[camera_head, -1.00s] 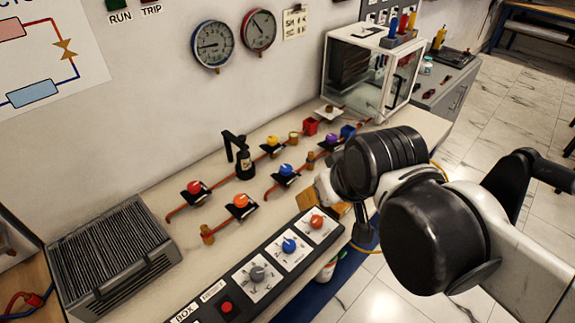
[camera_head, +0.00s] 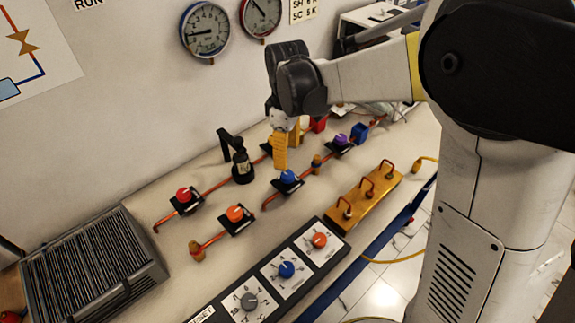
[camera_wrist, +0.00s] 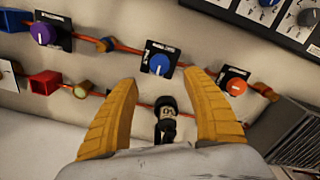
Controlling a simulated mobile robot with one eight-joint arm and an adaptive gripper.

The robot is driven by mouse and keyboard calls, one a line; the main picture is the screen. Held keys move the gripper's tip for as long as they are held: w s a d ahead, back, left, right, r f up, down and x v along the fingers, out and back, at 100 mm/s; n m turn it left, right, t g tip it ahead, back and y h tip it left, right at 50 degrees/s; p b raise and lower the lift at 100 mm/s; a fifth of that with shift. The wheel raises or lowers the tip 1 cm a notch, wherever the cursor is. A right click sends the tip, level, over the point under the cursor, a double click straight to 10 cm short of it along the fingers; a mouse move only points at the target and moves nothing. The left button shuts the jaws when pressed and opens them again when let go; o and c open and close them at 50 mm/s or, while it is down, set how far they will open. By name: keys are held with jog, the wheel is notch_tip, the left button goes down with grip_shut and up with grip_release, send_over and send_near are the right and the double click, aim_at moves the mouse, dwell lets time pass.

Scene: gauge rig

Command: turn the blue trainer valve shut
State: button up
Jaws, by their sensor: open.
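The blue trainer valve (camera_head: 288,177) is a round blue knob on a small black plate, set on a copper pipe on the bench. In the wrist view the blue knob (camera_wrist: 159,64) shows its white pointer mark, ahead of and between the fingertips. My gripper (camera_head: 287,150) has yellow fingers and hangs just above and slightly behind the valve in the head view. In the wrist view my gripper (camera_wrist: 165,85) is open with nothing between its fingers, and the knob lies beyond the tips, apart from them.
A black bottle-like fitting (camera_head: 241,165) stands left of my gripper. Red (camera_head: 184,195), orange (camera_head: 235,214) and purple (camera_head: 341,140) valves are nearby. A control box with another blue knob (camera_head: 286,269) lies in front. A yellow block with copper loops (camera_head: 364,196) is at the right.

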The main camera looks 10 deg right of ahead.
aim_at(287, 175)
notch_tip(287, 175, down, 9)
jog(key=b, duration=0.3)
jog(key=c, duration=1.2)
